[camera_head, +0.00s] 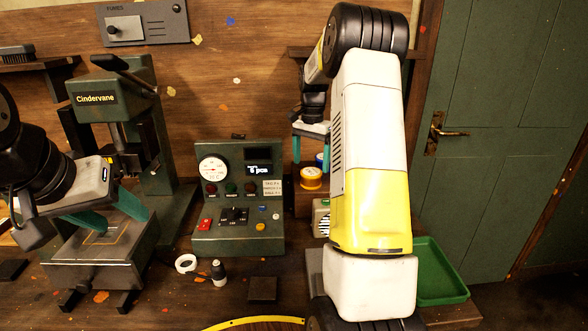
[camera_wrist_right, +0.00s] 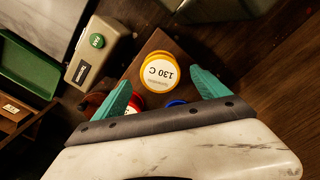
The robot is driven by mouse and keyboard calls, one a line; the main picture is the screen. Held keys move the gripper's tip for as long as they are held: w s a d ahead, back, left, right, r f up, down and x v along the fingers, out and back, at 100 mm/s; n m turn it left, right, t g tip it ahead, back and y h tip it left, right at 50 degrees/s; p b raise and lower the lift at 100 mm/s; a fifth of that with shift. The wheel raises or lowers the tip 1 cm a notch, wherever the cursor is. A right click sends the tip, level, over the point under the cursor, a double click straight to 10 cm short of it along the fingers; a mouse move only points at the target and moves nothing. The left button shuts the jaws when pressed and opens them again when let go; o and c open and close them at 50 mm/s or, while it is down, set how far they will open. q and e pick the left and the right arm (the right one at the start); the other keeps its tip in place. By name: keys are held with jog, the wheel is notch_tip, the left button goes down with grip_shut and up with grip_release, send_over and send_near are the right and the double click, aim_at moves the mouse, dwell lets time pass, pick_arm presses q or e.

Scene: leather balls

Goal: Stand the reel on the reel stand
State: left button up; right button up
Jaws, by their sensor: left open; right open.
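A yellow-rimmed reel with a white face marked "130 C" (camera_wrist_right: 159,73) shows between and just beyond the fingertips of my right gripper (camera_wrist_right: 158,84). It appears apart from both fingers. The gripper is open; in the head view it hangs (camera_head: 311,142) above the orange-yellow reel (camera_head: 311,178). A blue reel (camera_head: 320,159) is just behind; red and blue edges also show in the wrist view. A brown wooden block (camera_wrist_right: 192,50) lies under the reels; I cannot tell which part is the reel stand. My left gripper (camera_head: 108,213) is open and empty over the green press's bed.
The Cindervane press (camera_head: 110,95) stands at left. A control box (camera_head: 238,200) with a gauge is in the middle. A green tray (camera_head: 440,275) is at right. My right arm hides part of the bench.

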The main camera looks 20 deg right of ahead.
aim_at(311, 172)
jog(key=s+a+r+n+t, duration=0.1)
jog(key=s+a+r, duration=0.15)
jog(key=r, duration=0.35)
jog(key=s+a+r+n, duration=0.1)
jog(key=s+a+r, duration=0.15)
jog(key=r, duration=0.35)
jog(key=s+a+n+t+y, duration=0.1)
jog(key=s+a+n, duration=0.3)
jog(key=s, duration=0.9)
jog(key=s+a+n+t+y, duration=0.1)
jog(key=s+a+n+t, duration=0.3)
jog(key=s, duration=0.9)
jog(key=a+n, duration=0.1)
jog(key=a, duration=0.2)
